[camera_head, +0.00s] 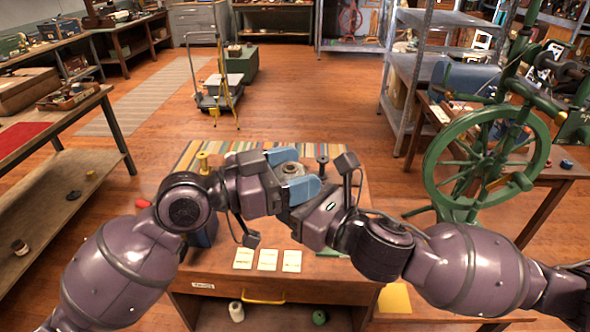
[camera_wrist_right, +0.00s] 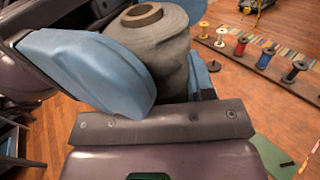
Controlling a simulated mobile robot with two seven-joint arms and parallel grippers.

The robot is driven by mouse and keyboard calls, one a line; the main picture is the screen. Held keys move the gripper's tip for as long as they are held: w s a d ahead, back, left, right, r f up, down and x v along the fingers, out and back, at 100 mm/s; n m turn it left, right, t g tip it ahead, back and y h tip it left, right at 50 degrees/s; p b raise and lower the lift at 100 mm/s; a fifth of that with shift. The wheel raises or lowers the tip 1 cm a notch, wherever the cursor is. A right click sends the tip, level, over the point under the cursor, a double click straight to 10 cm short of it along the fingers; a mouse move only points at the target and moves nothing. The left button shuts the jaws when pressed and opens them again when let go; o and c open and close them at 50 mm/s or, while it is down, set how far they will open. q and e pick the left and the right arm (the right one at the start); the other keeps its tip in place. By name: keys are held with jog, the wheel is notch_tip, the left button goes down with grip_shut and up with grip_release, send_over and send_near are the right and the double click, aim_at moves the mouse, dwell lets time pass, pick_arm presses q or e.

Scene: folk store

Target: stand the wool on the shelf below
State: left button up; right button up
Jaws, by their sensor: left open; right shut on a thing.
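The wool (camera_head: 291,168) is a grey wound cone or spool with a brown core, held upright above the workbench (camera_head: 345,268). In the right wrist view the wool (camera_wrist_right: 160,50) stands between the blue fingers of my right gripper (camera_head: 306,190), which is shut on it. My left gripper (camera_head: 282,171) is open at the wool's other side; whether its fingers touch the wool is hidden. A low shelf (camera_head: 280,318) shows under the bench's drawer, with a pale spool (camera_head: 236,311) and a green spool (camera_head: 319,317) on it. My arms hide much of the bench top.
Three cream cards (camera_head: 267,260) lie on the bench top, and thread spools (camera_wrist_right: 241,46) stand along its far side. A yellow handle (camera_head: 263,300) sticks out in front. A green spinning wheel (camera_head: 485,160) stands right. A two-level table (camera_head: 55,190) is left.

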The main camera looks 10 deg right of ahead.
pick_arm(q)
jog(key=shift+d, duration=0.1)
jog(key=c, duration=0.8)
jog(key=shift+c, duration=0.3)
pick_arm(e)
jog(key=o, duration=1)
